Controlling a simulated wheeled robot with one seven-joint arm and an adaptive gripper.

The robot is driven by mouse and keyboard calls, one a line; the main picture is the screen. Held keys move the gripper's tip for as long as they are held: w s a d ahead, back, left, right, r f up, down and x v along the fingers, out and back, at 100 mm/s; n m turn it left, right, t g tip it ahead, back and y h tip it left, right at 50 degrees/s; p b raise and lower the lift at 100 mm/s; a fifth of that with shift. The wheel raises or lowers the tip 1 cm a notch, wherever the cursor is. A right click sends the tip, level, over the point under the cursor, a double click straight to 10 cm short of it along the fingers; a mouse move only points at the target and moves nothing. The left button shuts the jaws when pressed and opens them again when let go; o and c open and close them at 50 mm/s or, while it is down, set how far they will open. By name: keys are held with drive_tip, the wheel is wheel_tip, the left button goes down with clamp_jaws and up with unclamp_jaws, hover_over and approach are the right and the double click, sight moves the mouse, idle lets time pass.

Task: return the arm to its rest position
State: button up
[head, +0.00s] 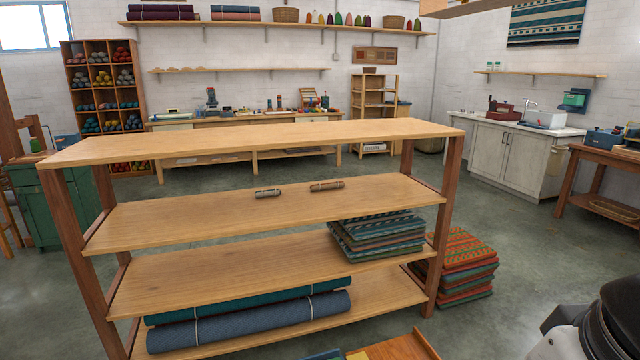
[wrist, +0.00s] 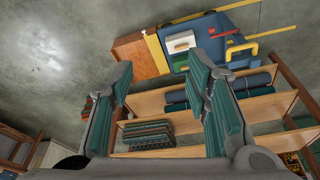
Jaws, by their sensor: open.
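My gripper (wrist: 160,70) shows in the wrist view with its two teal-padded fingers spread wide apart. It is open, and nothing is between the fingers. The shelf unit lies beyond them, tilted in that view. In the head view a black and white part of my arm fills the bottom right corner, to the right of the wooden shelf unit (head: 270,135); the fingers do not show there. A grey skein (head: 268,193) and a brown skein (head: 327,186) lie apart on the unit's second board.
Folded striped textiles (head: 380,238) and rolled cloths (head: 250,318) lie on lower boards. A textile stack (head: 462,268) stands on the floor right of the unit. A blue item (wrist: 215,40) and brown board (wrist: 140,55) show in the wrist view. Floor (head: 500,220) towards the counter is clear.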

wheel_tip(320, 180, up, 13)
drive_tip(key=s+t+p, duration=0.1)
drive_tip(key=s+p, duration=0.2)
drive_tip(key=p, duration=0.7)
drive_tip(key=shift+p, duration=0.3)
